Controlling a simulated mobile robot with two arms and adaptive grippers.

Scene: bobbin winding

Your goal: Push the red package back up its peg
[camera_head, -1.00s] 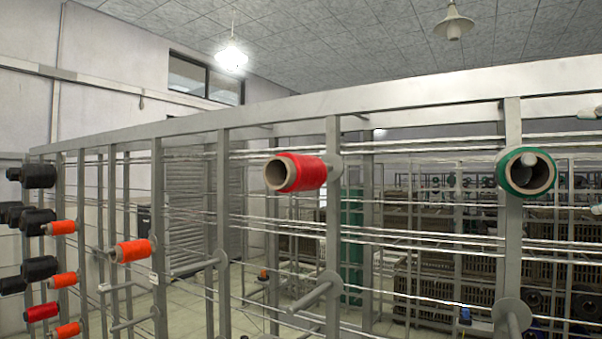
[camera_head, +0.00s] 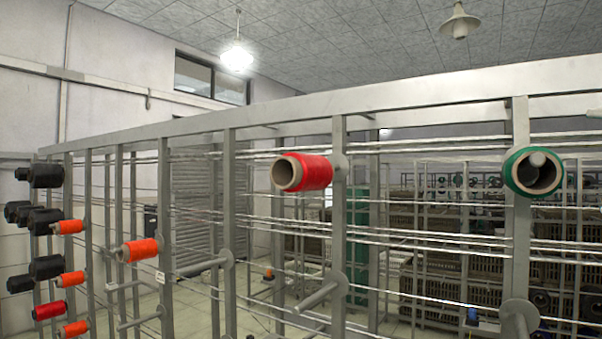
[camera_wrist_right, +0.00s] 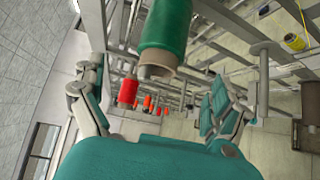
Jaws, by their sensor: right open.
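The red package (camera_head: 315,172) is a red wound tube with a pale hollow end facing the front left. It hangs high on the frame, its back end close to the round peg plate (camera_head: 341,167) on an upright. Its peg is hidden inside it. In the right wrist view, a red package (camera_wrist_right: 128,91), likely the same one, shows beyond the fingers, left of a nearer green package. My right gripper (camera_wrist_right: 155,88) is open, with its fingers wide apart and nothing between them touching. My left gripper is not in view.
A green package (camera_head: 534,172) sits on the upright to the right; it looms near in the wrist view (camera_wrist_right: 166,35). Bare pegs (camera_head: 318,293) stick out below. Orange and black packages (camera_head: 138,250) hang at the left. Thin rails cross between uprights.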

